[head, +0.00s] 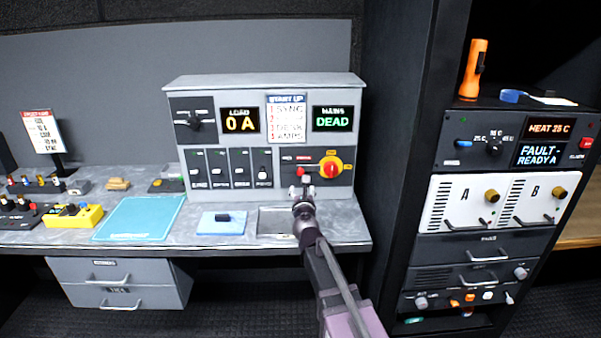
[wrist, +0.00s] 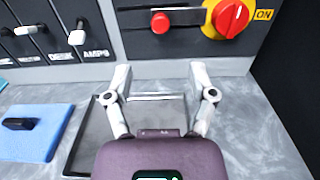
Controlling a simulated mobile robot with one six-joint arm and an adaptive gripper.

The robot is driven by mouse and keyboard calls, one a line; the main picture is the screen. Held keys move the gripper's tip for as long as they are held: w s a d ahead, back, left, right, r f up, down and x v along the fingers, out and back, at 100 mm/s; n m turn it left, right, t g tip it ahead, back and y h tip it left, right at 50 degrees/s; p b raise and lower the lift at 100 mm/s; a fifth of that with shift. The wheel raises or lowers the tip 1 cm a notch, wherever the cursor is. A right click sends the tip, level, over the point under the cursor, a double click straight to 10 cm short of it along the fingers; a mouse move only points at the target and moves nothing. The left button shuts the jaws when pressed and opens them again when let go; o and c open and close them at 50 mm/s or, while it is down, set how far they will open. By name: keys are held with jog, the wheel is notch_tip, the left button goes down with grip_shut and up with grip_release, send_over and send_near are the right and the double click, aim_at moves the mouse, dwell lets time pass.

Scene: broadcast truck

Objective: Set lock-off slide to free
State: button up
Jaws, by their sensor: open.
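A dark-rimmed tray (wrist: 82,140) lies on the desk under my gripper. A blue pad (head: 207,224) with a dark block is left of it. A tall black rack (head: 395,130) bounds the right side.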

aim_at(301, 172)
jog(key=w, duration=1.2)
jog(key=shift+w, duration=0.3)
grip_shut()
